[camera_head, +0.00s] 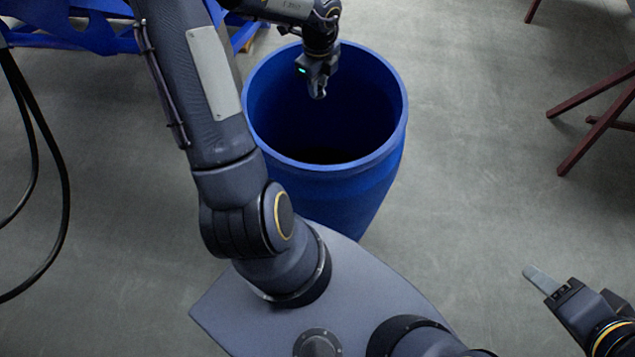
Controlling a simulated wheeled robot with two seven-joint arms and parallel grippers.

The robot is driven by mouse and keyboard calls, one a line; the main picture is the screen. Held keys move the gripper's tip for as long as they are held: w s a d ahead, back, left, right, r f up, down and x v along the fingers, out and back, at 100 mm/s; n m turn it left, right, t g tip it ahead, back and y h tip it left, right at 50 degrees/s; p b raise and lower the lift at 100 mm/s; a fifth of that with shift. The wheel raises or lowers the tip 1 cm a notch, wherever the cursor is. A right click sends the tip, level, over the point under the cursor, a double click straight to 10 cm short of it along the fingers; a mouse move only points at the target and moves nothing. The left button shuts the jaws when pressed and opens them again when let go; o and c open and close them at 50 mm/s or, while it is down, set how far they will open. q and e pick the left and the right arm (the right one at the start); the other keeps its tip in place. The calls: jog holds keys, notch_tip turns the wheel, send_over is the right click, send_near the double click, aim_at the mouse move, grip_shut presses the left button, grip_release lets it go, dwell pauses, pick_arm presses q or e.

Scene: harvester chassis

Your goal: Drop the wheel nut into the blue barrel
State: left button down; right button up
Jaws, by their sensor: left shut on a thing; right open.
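The blue barrel (375,167) stands upright on the floor at the upper middle of the head view, with its open top facing up and a dark inside. My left gripper (318,93) is over the barrel's opening, pointing down, within the rim as seen from above. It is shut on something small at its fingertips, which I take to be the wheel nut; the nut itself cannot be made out. My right gripper (537,278) is at the lower right, open and away from the barrel, with nothing seen in it.
A blue frame (95,32) stands at the upper left. Dark red stand legs (590,120) are at the right edge. Black cables (62,190) hang at the left. The grey floor (480,130) between the barrel and the red legs is clear.

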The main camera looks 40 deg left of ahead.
pick_arm(q)
jog(key=c, duration=1.1)
grip_release()
jog(key=shift+o, duration=0.2)
notch_tip(320, 180, up, 8)
jog(key=shift+b, duration=0.35)
jog(key=shift+f, duration=0.1)
